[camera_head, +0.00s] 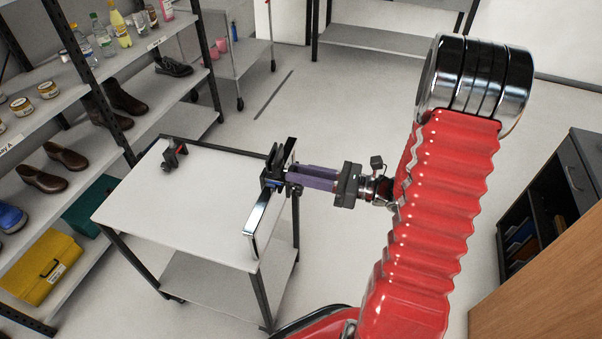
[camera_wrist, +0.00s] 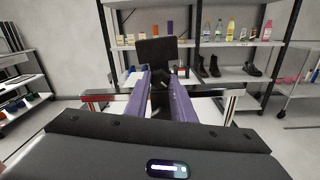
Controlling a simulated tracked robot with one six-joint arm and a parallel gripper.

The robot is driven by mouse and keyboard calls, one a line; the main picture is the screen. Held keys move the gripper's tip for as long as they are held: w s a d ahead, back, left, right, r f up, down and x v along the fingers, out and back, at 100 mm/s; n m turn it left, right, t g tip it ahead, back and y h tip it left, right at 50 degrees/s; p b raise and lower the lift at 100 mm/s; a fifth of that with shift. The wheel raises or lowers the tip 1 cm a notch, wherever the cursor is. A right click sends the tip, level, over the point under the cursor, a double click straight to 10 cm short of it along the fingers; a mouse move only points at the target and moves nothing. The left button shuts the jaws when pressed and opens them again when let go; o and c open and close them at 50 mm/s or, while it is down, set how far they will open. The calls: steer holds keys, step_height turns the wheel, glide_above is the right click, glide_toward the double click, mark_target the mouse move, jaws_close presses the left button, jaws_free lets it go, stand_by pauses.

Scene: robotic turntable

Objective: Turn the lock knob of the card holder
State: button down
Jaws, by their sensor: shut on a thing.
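The card holder stands at the right edge of the white table. Its long silver frame (camera_head: 262,222) and dark centre part (camera_head: 274,168) show in the head view. In the wrist view its dark upright plate (camera_wrist: 157,51) stands beyond the fingertips, with silver bars at left and right (camera_wrist: 231,104). My gripper (camera_head: 289,177) comes in level from the right, its purple fingers reaching the dark centre part. In the wrist view my gripper (camera_wrist: 161,75) is closed around a small dark piece at the holder, seemingly the lock knob, which is mostly hidden by the fingers.
The white table (camera_head: 205,210) is mostly bare, with a small black and red device (camera_head: 174,152) at its back left. Shelves with shoes, bottles and a yellow case (camera_head: 45,265) stand at left. A dark cabinet (camera_head: 550,205) stands at right. The floor between table and cabinet is clear.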

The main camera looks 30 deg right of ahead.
steer(key=shift+n, duration=3)
steer(key=c, duration=1.5)
jaws_free()
steer(key=shift+d, duration=0.1)
steer(key=v, duration=1.3)
steer(key=shift+s+d, duration=0.15)
steer(key=shift+s, duration=0.15)
